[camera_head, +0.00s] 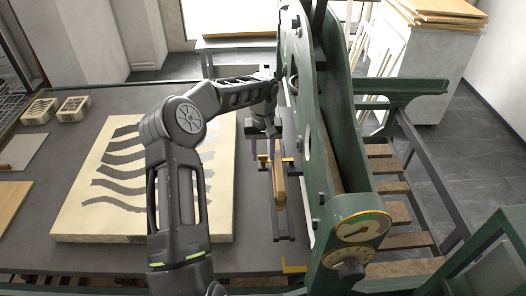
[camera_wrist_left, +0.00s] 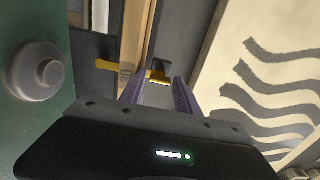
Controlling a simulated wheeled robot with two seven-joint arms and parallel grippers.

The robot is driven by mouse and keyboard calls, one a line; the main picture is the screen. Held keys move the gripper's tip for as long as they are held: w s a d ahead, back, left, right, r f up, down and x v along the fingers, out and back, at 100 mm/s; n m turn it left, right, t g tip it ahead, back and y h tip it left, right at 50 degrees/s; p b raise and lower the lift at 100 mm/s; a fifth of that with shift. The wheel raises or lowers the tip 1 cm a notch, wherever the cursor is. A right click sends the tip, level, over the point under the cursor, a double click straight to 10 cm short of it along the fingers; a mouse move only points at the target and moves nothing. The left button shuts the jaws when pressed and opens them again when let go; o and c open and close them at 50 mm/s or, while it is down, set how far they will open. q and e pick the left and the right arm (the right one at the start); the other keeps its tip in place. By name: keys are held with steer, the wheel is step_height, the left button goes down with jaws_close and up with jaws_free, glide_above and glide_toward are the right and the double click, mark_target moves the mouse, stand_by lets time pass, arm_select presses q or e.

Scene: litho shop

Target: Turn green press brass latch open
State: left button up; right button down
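The green press (camera_head: 331,120) stands right of centre. Beside its near side are two small brass pieces, a left one (camera_head: 262,158) and a right one (camera_head: 288,159); I cannot tell for sure which is the latch. My left gripper (camera_head: 262,148) points down at the left brass piece. In the left wrist view its two purple fingers (camera_wrist_left: 159,82) are apart. The left brass piece, with a dark block (camera_wrist_left: 160,66), shows between or just beyond the fingertips; contact is unclear. The right brass piece (camera_wrist_left: 108,65) lies left of the fingers. My right gripper is not in view.
A pale stone slab (camera_head: 215,210) with dark wavy stripes lies on the grey table (camera_head: 100,258) left of the press. A wooden bar (camera_head: 279,185) runs beside the press. Another brass piece (camera_head: 293,266) sits at the near end. A round knob (camera_wrist_left: 38,70) juts from the press.

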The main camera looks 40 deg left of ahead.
arm_select(q)
jaws_close()
stand_by(0.3)
steer(key=shift+m, duration=0.3)
steer(key=shift+m+b, duration=0.55)
steer(key=shift+m, duration=0.25)
steer(key=m+b, duration=0.1)
steer(key=m, duration=0.8)
steer(key=shift+m+b, duration=0.3)
steer(key=shift+b, duration=0.1)
steer(key=m, duration=0.6)
steer(key=shift+r, duration=0.1)
